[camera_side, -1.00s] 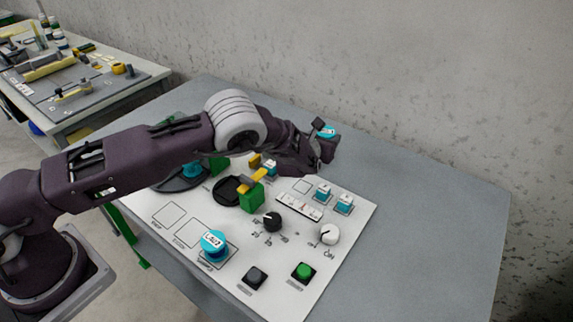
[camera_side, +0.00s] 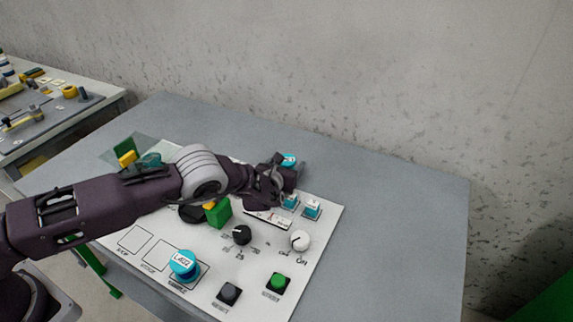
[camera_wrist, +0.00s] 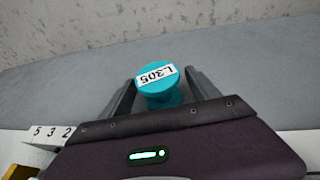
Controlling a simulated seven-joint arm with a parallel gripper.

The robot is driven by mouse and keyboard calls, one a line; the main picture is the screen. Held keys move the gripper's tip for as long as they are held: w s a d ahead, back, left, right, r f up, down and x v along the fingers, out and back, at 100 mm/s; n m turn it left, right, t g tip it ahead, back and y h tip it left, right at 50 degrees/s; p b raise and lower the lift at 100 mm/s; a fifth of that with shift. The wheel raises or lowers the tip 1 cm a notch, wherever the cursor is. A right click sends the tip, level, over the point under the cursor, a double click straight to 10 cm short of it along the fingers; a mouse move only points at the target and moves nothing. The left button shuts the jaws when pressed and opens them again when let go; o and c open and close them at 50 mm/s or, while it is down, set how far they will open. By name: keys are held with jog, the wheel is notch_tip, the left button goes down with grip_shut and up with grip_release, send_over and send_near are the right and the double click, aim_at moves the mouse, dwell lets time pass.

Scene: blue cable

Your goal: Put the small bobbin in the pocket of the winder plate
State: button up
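A small cyan bobbin with a white label, "L305" (camera_wrist: 158,84), is between the two fingers of my gripper (camera_wrist: 160,98) in the wrist view. In the side view the bobbin (camera_side: 289,160) is at the tip of my gripper (camera_side: 283,172), held above the far edge of the white plate (camera_side: 215,290). The fingers stand on either side of it; their contact is partly hidden. Two other small cyan bobbins, one (camera_side: 290,201) and another (camera_side: 312,209), sit on the plate just in front of the gripper. I cannot clearly make out the pocket; my arm covers part of the plate.
A larger cyan bobbin (camera_side: 183,264) stands on the plate's near left. A black knob (camera_side: 242,235), white knob (camera_side: 300,240), black button (camera_side: 229,293), green button (camera_side: 278,282) and green block (camera_side: 218,212) rise from it. The grey table (camera_side: 400,220) is clear at right.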

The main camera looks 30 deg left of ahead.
jog(key=shift+s+r, duration=0.15)
jog(key=shift+r, duration=0.05)
jog(key=v, duration=1.1)
jog(key=shift+s+d+r, duration=0.1)
jog(key=shift+s, duration=0.25)
